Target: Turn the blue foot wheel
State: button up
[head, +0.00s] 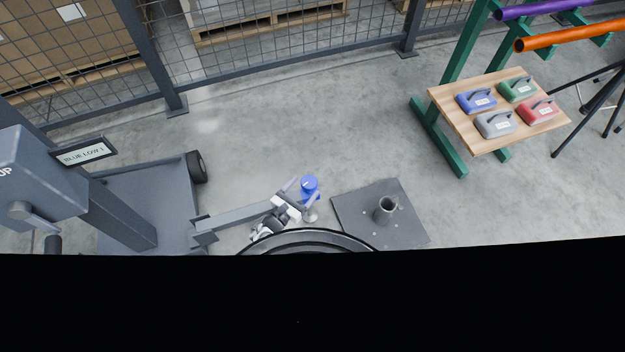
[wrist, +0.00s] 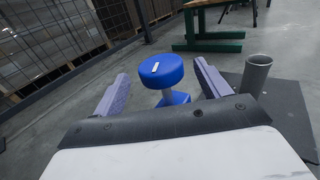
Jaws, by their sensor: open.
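The blue foot wheel (head: 309,183) is a round blue knob with a white mark on top, near the end of the grey cart's leg. In the wrist view the blue foot wheel (wrist: 161,70) stands upright on a pale stem above a wider blue base (wrist: 174,98). My gripper (head: 301,192) is open, and its two fingers show on either side of the wheel. In the wrist view my gripper (wrist: 158,82) has the wheel between and beyond its fingertips. I cannot tell whether either finger touches it.
A dark floor plate (head: 350,212) with an upright grey tube (head: 384,210) lies right of the wheel. The grey cart (head: 150,190) with a "BLUE LOW" sign (head: 84,152) is at left. A wooden bench (head: 463,125) holds several coloured weights. Mesh fencing (head: 270,60) runs behind; floor between is clear.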

jog(key=shift+b+x, duration=0.55)
jog(key=shift+x, duration=2.1)
jog(key=c, duration=1)
jog(key=shift+o, duration=0.2)
jog(key=shift+f+h+b, duration=0.1)
jog(key=shift+h+b, duration=0.2)
